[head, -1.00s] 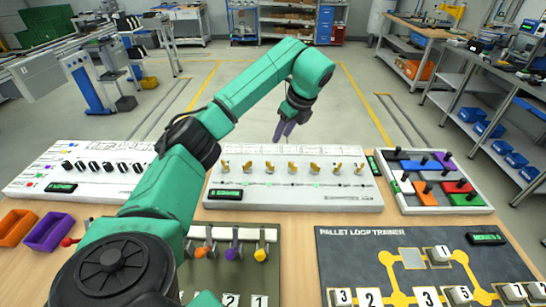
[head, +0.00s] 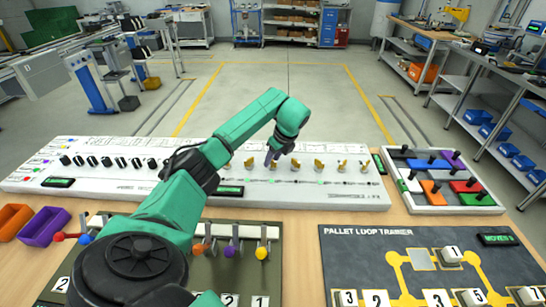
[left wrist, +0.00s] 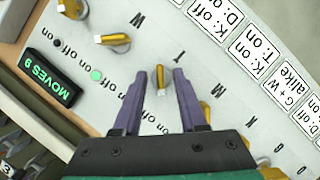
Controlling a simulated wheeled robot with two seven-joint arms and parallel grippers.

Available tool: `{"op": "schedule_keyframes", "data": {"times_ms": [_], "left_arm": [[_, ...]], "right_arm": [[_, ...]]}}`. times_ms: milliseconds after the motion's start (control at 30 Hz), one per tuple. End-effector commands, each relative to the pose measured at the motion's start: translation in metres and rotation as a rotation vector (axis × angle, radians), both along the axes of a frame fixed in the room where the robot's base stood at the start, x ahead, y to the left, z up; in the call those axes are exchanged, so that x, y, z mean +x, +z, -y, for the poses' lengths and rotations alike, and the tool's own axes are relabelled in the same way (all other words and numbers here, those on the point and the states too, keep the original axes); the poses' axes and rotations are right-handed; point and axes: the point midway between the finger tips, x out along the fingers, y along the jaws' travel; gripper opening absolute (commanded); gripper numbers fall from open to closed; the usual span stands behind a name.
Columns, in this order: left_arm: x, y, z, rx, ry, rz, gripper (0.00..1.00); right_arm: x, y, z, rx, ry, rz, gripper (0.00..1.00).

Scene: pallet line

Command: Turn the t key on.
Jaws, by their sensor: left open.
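The white key panel (head: 300,195) carries a row of yellow keys in the head view. My left gripper (head: 272,158) is low over this row, left of its middle. In the left wrist view one yellow key (left wrist: 160,78) stands between the two purple fingertips of my open left gripper (left wrist: 158,73), with a gap on each side. The letter beside this key looks like a T, seen turned. A key marked W (left wrist: 112,39) is to its upper left, lying at a different angle. The lamp under the T key is not clearly seen. My right gripper is out of view.
A green-lit lamp (left wrist: 97,76) and a MOVES display (left wrist: 50,77) are on the panel. Rule cards (left wrist: 248,45) lie along its edge. A block tray (head: 440,172), a dark loop trainer board (head: 360,265) and a hook board (head: 262,280) surround it.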

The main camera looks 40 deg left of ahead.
Motion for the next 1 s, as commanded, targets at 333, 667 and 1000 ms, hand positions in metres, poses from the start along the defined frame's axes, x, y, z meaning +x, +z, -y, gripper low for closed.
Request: {"op": "schedule_keyframes", "data": {"times_ms": [333, 667, 1000], "left_arm": [[0.0001, -0.0016, -0.0002, 0.000, -0.001, 0.000, 0.00], [-0.0001, -0.0017, -0.0003, 0.000, -0.011, 0.000, 0.00], [-0.0006, -0.0024, -0.0011, 0.001, -0.148, 0.000, 0.00]], "right_arm": [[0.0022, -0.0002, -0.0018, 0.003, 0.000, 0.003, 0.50], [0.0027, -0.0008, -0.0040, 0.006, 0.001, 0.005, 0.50], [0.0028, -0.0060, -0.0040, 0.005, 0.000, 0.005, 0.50]]}}
